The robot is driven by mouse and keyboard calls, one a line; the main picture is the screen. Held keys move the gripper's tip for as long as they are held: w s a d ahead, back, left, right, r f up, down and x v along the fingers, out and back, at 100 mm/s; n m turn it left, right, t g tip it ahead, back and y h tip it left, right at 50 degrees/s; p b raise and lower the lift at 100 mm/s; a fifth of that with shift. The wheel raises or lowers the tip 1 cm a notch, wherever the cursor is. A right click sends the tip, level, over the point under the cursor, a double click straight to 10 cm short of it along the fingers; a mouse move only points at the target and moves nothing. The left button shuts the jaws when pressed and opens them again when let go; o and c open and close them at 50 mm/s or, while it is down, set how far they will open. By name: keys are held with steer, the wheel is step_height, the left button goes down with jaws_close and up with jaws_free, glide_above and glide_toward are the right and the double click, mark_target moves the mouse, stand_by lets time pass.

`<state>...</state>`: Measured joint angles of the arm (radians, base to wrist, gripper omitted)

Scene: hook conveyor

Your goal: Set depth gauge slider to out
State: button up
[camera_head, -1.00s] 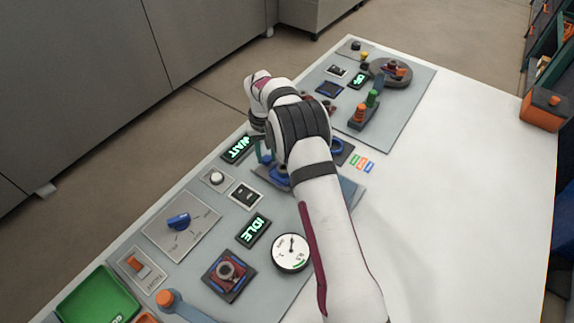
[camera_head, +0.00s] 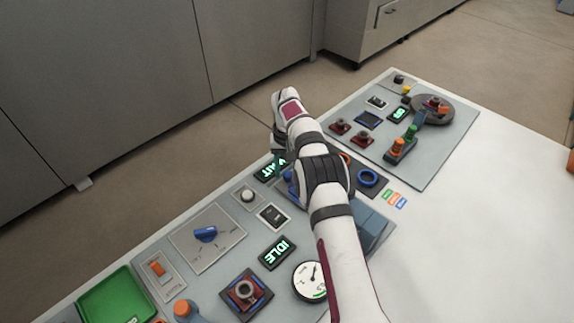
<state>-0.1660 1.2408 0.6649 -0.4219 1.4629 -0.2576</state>
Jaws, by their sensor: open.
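My gripper (camera_head: 279,146) is at the far end of my white arm, over the back edge of the near grey panel by the lit WAIT display (camera_head: 268,170). It shows only in part behind my wrist, and I see nothing held in it. I cannot tell which part is the depth gauge slider. A small plate with an orange lever (camera_head: 157,268) is at the lower left. My arm hides the middle of the near panel, where parts of blue fittings show.
The near panel holds a blue rotary knob (camera_head: 205,234), a lit IDLE display (camera_head: 277,252), a round dial (camera_head: 311,279) and a green tray (camera_head: 117,297). The white table (camera_head: 465,235) is clear at right.

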step_height(320, 180, up, 12)
stand_by(0.3)
steer(key=s+d+r+m, duration=0.1)
steer(key=s+d+r, duration=0.1)
steer(key=s+r, duration=0.5)
steer(key=s+d+r+m, duration=0.1)
steer(key=s+d+r, duration=0.2)
steer(key=s+r, duration=0.5)
steer(key=s+f+m+y, duration=0.1)
steer(key=s+f, duration=0.3)
steer(key=s, duration=1)
steer(key=s+d+f+m, duration=0.1)
steer(key=s+f, duration=0.4)
steer(key=s, duration=0.9)
steer(key=shift+s+m+y, duration=0.15)
steer(key=shift+m+y, duration=0.25)
steer(key=shift+m, duration=0.4)
steer(key=shift+f, duration=0.1)
